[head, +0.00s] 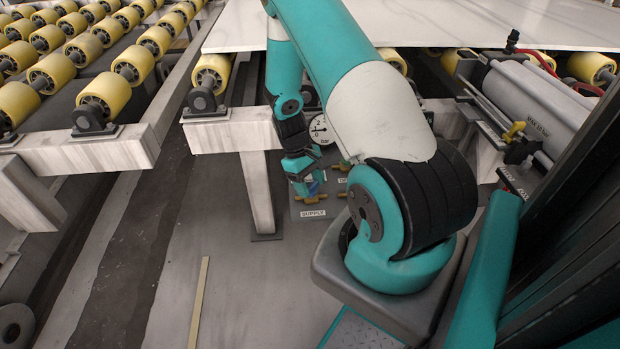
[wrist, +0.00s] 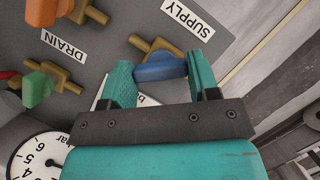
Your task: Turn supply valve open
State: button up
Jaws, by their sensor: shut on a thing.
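The handle lies across the gap between the fingers, at a slant to the brass body. Part of the valve is hidden behind the handle and fingers. In the head view my gripper (head: 304,182) is low at the panel, just above the SUPPLY label (head: 313,213), and the handle is mostly hidden.
A valve with a green handle (wrist: 38,88) sits beside the DRAIN label (wrist: 62,45). An orange handle (wrist: 42,12) and a round gauge (wrist: 38,155) are close by. A frame leg (head: 258,190) stands left of my gripper.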

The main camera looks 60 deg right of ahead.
jog(key=m+y, duration=0.1)
jog(key=m, duration=0.1)
jog(key=m+p, duration=0.1)
jog(key=m, duration=0.1)
jog(key=shift+r+m+t+y+p, duration=0.1)
jog(key=shift+m+t+y+p, duration=0.2)
jog(key=shift+y, duration=0.1)
jog(key=shift+d+m+t+y+p, duration=0.1)
jog(key=shift+m+t+y+p, duration=0.45)
jog(key=shift+m, duration=1.45)
jog(key=o, duration=0.9)
jog(key=p+v, duration=0.1)
jog(key=v, duration=1.6)
jog(key=shift+d+r, duration=0.1)
jog(key=shift+d, duration=0.05)
